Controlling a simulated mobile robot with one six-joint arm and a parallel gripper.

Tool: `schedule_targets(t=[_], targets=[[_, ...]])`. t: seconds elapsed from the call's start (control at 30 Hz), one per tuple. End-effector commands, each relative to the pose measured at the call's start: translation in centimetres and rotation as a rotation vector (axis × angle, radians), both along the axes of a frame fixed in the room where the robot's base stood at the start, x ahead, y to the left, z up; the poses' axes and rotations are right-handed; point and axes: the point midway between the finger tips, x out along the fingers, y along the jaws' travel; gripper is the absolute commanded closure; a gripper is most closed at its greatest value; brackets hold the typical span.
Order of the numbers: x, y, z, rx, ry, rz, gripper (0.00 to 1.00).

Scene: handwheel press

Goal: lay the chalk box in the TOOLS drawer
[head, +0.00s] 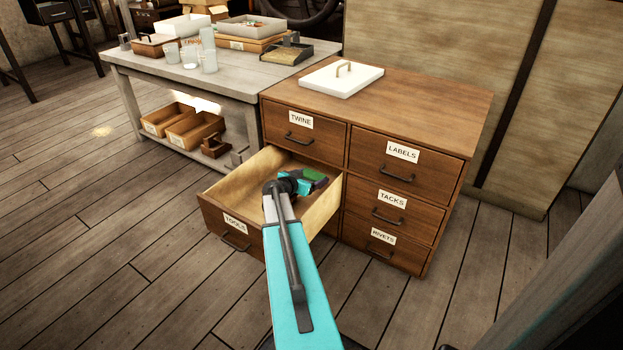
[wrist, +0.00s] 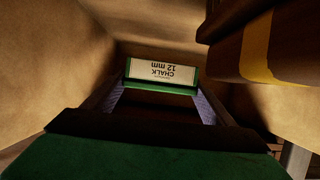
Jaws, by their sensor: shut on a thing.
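The TOOLS drawer (head: 222,222) is pulled out at the lower left of the wooden cabinet, with its pale inside showing. My gripper (head: 305,184) is over the right rear of this drawer, shut on the green chalk box (head: 316,174). In the wrist view, the box's white CHALK 12 mm label (wrist: 162,71) shows upside down beyond my gripper's jaws (wrist: 160,98). Pale wooden surfaces surround it there. My gripper hides part of the box, and I cannot tell whether the box touches the drawer floor.
The TWINE drawer (head: 304,138) above is shut, as are the LABELS, TACKS and RIVETS drawers (head: 397,212). A white lid with a handle (head: 340,80) lies on the cabinet top. A grey table (head: 240,76) with boxes and clear beakers stands at left. The drawer's left part is clear.

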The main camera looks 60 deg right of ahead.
Motion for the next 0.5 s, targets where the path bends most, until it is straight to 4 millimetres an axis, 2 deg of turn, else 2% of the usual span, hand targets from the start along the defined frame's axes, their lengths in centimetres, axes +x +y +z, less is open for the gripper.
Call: schedule_targets(t=[0.5], targets=[[0.05, 0.02, -0.45, -0.001, 0.0, 0.0, 0.47]])
